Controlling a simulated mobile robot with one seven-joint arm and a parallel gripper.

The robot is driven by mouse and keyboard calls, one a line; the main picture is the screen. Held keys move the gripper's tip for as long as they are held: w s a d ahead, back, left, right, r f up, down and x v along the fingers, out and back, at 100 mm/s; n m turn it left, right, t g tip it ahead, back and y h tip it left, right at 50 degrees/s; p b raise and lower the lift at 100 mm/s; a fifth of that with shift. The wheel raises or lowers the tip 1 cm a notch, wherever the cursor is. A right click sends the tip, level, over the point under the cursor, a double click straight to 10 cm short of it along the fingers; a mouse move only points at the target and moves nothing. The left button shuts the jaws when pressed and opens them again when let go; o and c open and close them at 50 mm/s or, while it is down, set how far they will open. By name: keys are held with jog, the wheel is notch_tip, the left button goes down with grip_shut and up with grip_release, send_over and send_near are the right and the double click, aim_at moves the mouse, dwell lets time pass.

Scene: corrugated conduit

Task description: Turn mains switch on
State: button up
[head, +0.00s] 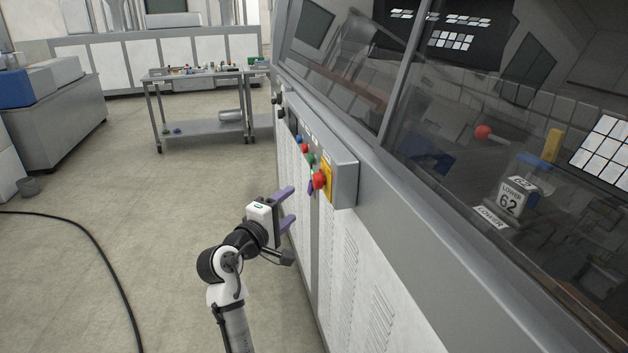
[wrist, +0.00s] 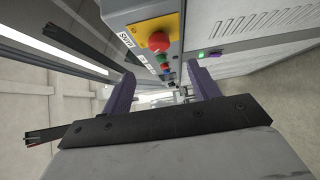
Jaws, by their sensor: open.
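A grey control box (head: 345,180) is fixed to the side of the long machine. It carries a red mushroom button (head: 319,181) on a yellow plate, with green, red and blue controls in a row beyond. The wrist view shows this red button (wrist: 159,42) close up, beside a label with inverted lettering that looks like MAINS (wrist: 125,40). Which control is the mains switch I cannot tell for sure. My gripper (head: 291,205) is open and empty, left of and below the box. Its purple fingers (wrist: 163,86) stand apart, with the row of controls showing between them.
The glazed machine rises on the right. A metal trolley (head: 205,128) with small items stands behind.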

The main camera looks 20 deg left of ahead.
aim_at(314, 184)
jog(key=w+p, duration=0.1)
jog(key=w, duration=0.3)
jog(key=w+d+p, duration=0.1)
jog(key=w, duration=0.3)
jog(key=w+d+p, duration=0.1)
jog(key=w, duration=0.3)
jog(key=shift+w+d, duration=0.15)
jog(key=shift+d, duration=0.05)
jog(key=shift+c, duration=0.4)
jog(key=c, duration=0.9)
jog(key=shift+o, duration=0.2)
